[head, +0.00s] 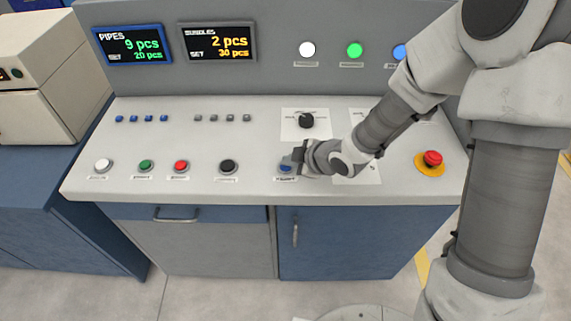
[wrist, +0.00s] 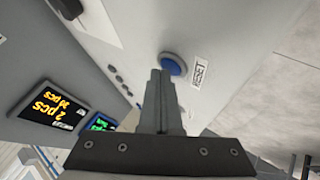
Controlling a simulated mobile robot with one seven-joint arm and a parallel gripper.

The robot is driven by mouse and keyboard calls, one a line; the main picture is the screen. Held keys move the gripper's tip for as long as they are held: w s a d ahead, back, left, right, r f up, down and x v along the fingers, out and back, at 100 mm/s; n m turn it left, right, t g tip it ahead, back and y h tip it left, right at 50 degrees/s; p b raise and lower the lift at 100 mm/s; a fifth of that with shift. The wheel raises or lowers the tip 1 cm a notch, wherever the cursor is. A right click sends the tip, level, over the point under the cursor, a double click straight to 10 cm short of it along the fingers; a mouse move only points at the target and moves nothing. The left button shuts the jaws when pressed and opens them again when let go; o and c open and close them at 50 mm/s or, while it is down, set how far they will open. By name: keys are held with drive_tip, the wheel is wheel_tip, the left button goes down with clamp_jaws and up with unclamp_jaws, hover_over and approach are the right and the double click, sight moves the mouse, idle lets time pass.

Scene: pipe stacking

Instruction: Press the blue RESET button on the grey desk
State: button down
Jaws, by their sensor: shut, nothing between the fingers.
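The blue RESET button (head: 285,168) is on the sloping top of the grey desk (head: 250,190), right of the black button. My gripper (head: 293,160) is shut and empty, right at the button in the head view and partly covering it. In the wrist view the blue button (wrist: 173,64) shows just beyond the tips of my shut fingers (wrist: 160,74), with its label on its right. I cannot tell whether the fingertips touch the button.
White (head: 103,165), green (head: 146,165), red (head: 181,166) and black (head: 228,167) buttons stand in a row to the left. A black rotary knob (head: 306,120) is behind my gripper. A red emergency stop (head: 432,158) is at the right. Two displays (head: 129,43) are on the back panel.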

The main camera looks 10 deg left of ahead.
sight(290, 168)
drive_tip(key=shift+r+p, duration=0.6)
drive_tip(key=shift+r, duration=0.15)
drive_tip(key=shift+r, duration=0.1)
wheel_tip(290, 168, up, 5)
drive_tip(key=p, duration=0.4)
idle(0.6)
